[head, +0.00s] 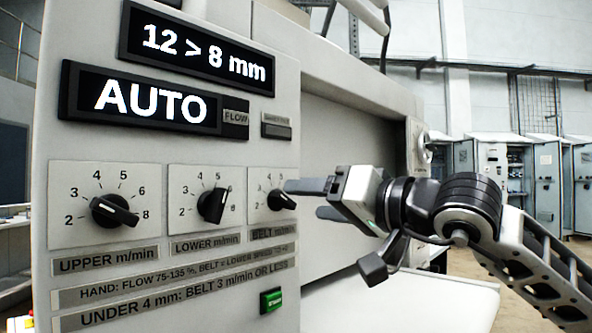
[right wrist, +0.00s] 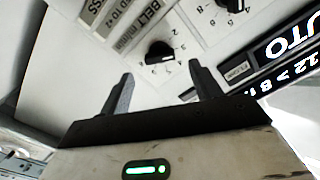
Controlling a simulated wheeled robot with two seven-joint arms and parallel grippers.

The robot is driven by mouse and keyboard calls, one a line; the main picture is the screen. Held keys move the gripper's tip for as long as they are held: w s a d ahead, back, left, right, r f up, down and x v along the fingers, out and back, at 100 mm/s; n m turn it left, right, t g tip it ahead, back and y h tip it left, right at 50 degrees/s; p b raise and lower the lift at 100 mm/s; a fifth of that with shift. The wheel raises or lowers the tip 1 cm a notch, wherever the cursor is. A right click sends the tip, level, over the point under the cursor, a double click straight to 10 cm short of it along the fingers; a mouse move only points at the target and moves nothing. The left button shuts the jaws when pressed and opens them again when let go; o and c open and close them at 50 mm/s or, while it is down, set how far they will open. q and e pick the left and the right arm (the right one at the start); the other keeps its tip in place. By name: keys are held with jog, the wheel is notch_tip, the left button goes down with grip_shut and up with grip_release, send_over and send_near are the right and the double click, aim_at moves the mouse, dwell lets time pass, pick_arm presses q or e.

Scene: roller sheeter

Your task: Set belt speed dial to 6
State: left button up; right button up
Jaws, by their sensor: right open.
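The belt dial (head: 281,200) is a black knob on a white plate, the rightmost of three dials on the machine's front panel. In the head view its pointer slants to the lower right; a finger covers part of its scale, so I cannot read its exact setting. My right gripper (head: 305,199) is open just right of this dial, its upper finger reaching over the plate's edge. In the right wrist view the belt dial (right wrist: 160,53) lies ahead, between and beyond the two spread fingertips of the right gripper (right wrist: 160,76). No grip on the knob shows. My left gripper is out of view.
The lower dial (head: 213,205) and upper dial (head: 115,211) sit to the left of the belt dial. Above are an AUTO display (head: 145,101) and a "12 > 8 mm" display (head: 200,52). A green button (head: 271,300) is below. Grey cabinets (head: 500,165) stand behind.

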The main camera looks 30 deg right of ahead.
aim_at(289, 200)
jog(key=shift+p+x, duration=0.85)
jog(key=shift+x, duration=1.3)
jog(key=c, duration=1)
